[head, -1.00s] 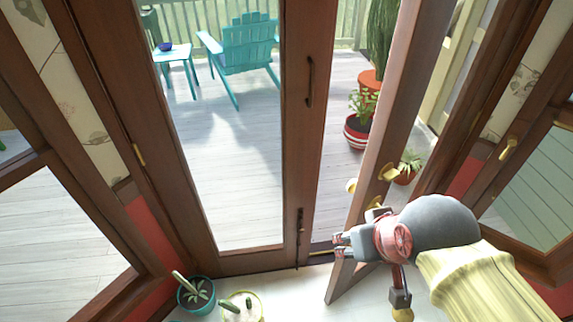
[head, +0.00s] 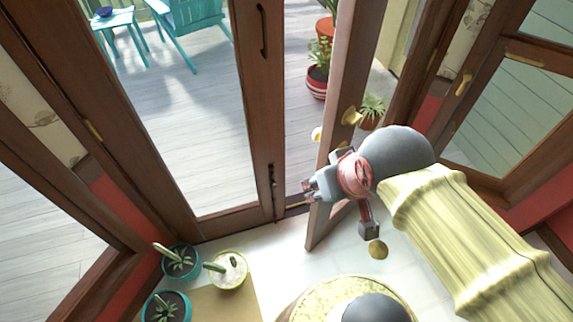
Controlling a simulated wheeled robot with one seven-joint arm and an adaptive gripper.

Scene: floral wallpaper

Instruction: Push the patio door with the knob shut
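The patio door (head: 345,75) with the knob stands ajar, swung into the room and seen nearly edge-on as a tall brown leaf. Its gold knob (head: 351,116) shows near the edge, with another gold piece to its left. My gripper (head: 312,188), grey with reddish parts, overlaps the lower part of this leaf, below the knob. Whether it touches the leaf is unclear, and I cannot tell whether its fingers are apart. The neighbouring glazed door (head: 258,120), with a dark handle, stands in the frame to the left. The leaf's bottom corner is near the pale floor.
Potted cacti (head: 229,270) stand on the floor at lower left. Beyond the opening are red plant pots (head: 317,82) and a teal chair (head: 187,28) on the deck. Another glazed panel (head: 505,115) is at right.

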